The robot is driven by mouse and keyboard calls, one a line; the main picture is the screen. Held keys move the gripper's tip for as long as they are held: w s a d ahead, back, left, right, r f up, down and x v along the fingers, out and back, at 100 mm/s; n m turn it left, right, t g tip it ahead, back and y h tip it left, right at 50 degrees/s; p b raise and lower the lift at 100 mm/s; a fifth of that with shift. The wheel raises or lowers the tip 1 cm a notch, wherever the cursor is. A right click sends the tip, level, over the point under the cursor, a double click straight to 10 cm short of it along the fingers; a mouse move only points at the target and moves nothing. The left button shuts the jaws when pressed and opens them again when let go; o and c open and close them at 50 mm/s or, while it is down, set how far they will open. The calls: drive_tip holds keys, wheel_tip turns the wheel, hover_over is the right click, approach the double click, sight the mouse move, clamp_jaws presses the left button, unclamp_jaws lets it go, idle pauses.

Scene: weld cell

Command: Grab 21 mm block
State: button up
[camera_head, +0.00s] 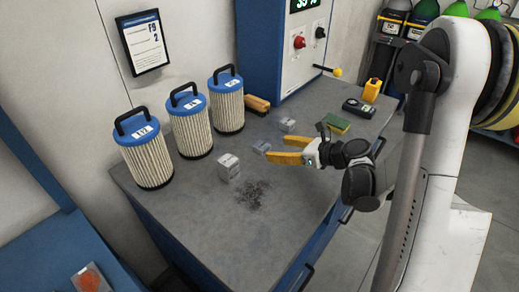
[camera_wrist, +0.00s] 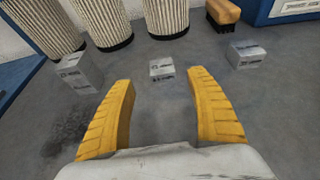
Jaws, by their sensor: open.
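Three grey blocks with printed labels stand on the grey bench top. The tallest block (camera_head: 228,168) is at left, and it also shows in the wrist view (camera_wrist: 79,74). A smaller block (camera_head: 261,148) lies just beyond my fingertips; in the wrist view it (camera_wrist: 162,69) is centred ahead of the gap between them. A third block (camera_head: 287,125) is farther back, at right in the wrist view (camera_wrist: 246,54). The labels are too small to tell which is 21 mm. My gripper (camera_head: 276,149) is open and empty, its yellow fingers (camera_wrist: 160,78) spread wide.
Three filter canisters with blue lids (camera_head: 191,122) line the wall side. A brush (camera_head: 257,104) lies near the blue cabinet (camera_head: 262,50). A green sponge (camera_head: 337,124), a dark meter (camera_head: 357,108) and a yellow bottle (camera_head: 371,90) are at the far right. The front bench is clear except dark debris (camera_head: 252,194).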

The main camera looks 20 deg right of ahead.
sight(261, 145)
drive_tip(key=x, duration=0.3)
drive_tip(key=shift+w+d+b, duration=0.1)
drive_tip(key=shift+b, duration=0.25)
drive_tip(key=b+x, duration=0.2)
drive_tip(key=x, duration=0.4)
drive_tip(key=shift+r, duration=0.2)
drive_tip(key=shift+c, duration=0.2)
drive_tip(key=c, duration=1.3)
